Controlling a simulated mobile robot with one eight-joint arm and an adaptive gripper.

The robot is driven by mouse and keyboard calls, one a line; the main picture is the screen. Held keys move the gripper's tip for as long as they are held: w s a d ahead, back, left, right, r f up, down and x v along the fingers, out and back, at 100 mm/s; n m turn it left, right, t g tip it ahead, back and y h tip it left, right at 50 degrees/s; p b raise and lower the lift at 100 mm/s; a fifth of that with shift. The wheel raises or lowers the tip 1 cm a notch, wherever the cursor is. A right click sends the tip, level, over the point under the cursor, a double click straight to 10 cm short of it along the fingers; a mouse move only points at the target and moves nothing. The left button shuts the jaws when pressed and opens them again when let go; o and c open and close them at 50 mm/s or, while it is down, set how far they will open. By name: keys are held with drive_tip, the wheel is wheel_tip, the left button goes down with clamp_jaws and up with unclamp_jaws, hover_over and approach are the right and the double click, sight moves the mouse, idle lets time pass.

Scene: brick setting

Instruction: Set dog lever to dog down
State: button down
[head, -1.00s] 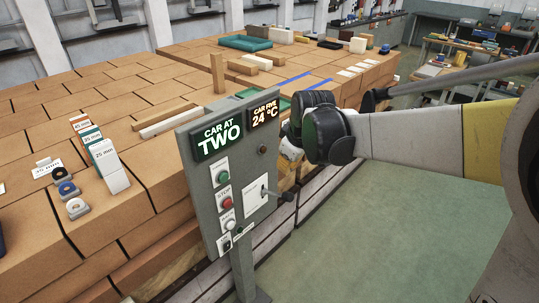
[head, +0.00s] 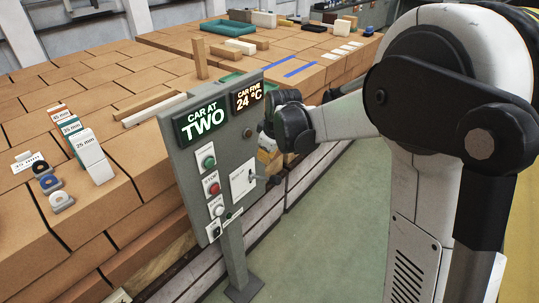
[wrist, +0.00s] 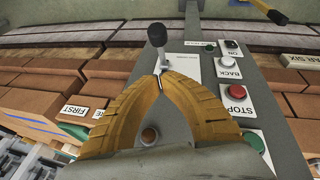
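The dog lever, a thin metal shaft with a black knob (wrist: 157,34), stands on a white plate (wrist: 194,68) on the grey control panel (head: 197,153). In the head view the lever knob (head: 274,180) sticks out to the right of the panel face. My gripper (wrist: 160,80) has yellow ribbed fingers whose tips meet just short of the lever shaft; I cannot tell whether they touch it. No object shows between the fingers. In the head view my gripper (head: 267,152) is beside the panel's right edge, just above the lever, partly hidden by my wrist.
The panel has a green button (head: 209,162), a red STOP button (head: 214,188) and a white BACK button (head: 218,210) left of the lever. Two lit displays top it. Stacked bricks (head: 100,95) lie behind. Green floor (head: 340,225) is open to the right.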

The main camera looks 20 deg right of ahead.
sight(273, 177)
drive_tip(key=f, duration=0.2)
drive_tip(key=d+f+b, duration=0.1)
drive_tip(key=f, duration=0.3)
drive_tip(key=shift+w+d+f+b, duration=0.3)
drive_tip(key=shift+w+f+b, duration=0.05)
drive_tip(key=shift+f+b, duration=0.05)
drive_tip(key=shift+s+d+f+t+b, duration=0.25)
drive_tip(key=shift+f+t+b, duration=0.1)
drive_tip(key=shift+b, duration=0.2)
